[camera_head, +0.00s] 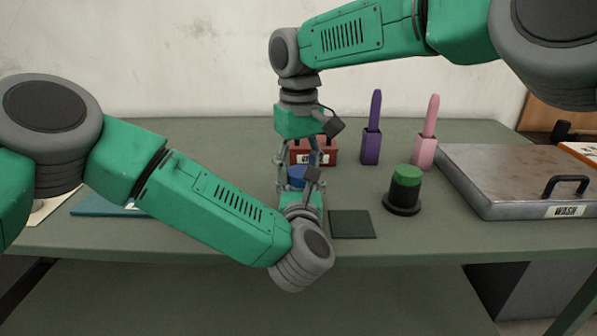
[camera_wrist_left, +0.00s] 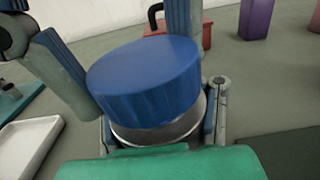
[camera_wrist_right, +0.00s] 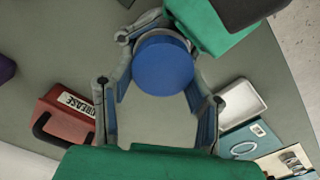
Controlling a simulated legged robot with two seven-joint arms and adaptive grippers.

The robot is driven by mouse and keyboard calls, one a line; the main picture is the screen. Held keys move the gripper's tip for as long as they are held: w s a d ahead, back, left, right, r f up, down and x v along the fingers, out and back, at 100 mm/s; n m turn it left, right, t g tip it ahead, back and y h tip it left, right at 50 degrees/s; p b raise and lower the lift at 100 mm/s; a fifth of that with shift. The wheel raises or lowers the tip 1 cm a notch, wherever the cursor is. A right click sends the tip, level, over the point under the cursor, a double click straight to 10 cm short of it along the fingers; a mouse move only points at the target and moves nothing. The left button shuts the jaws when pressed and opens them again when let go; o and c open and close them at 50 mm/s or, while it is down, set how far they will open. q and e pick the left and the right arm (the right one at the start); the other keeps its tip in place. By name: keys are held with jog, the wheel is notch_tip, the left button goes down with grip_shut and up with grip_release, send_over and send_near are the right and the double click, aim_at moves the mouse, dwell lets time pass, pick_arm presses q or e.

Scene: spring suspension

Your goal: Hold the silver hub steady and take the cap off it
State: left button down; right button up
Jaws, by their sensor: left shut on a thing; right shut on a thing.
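The blue cap (camera_head: 296,178) sits on the silver hub, low in the middle of the head view; it fills the left wrist view (camera_wrist_left: 145,80) and shows from above in the right wrist view (camera_wrist_right: 163,66). The silver hub (camera_wrist_left: 165,131) shows as a metal band under the cap; its lower part is hidden. My left gripper (camera_wrist_left: 163,125) is shut on the hub from the front. My right gripper (camera_wrist_right: 160,75) points down from above, shut on the cap with a finger on each side. The cap appears level on the hub.
A red grease box (camera_head: 325,153) stands close behind. A dark square pad (camera_head: 352,224) and a green-topped black post (camera_head: 405,188) are to the right. Purple (camera_head: 372,130) and pink (camera_head: 427,135) bottles stand behind. A metal wash bin (camera_head: 510,175) is far right. A white tray (camera_wrist_right: 240,103) is nearby.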

aim_at(298, 169)
pick_arm(q)
jog(key=shift+f, duration=0.1)
pick_arm(e)
jog(key=shift+s+r, duration=0.1)
jog(key=shift+r, duration=0.75)
jog(key=shift+r, duration=2)
pick_arm(q)
jog(key=c, duration=0.7)
grip_release()
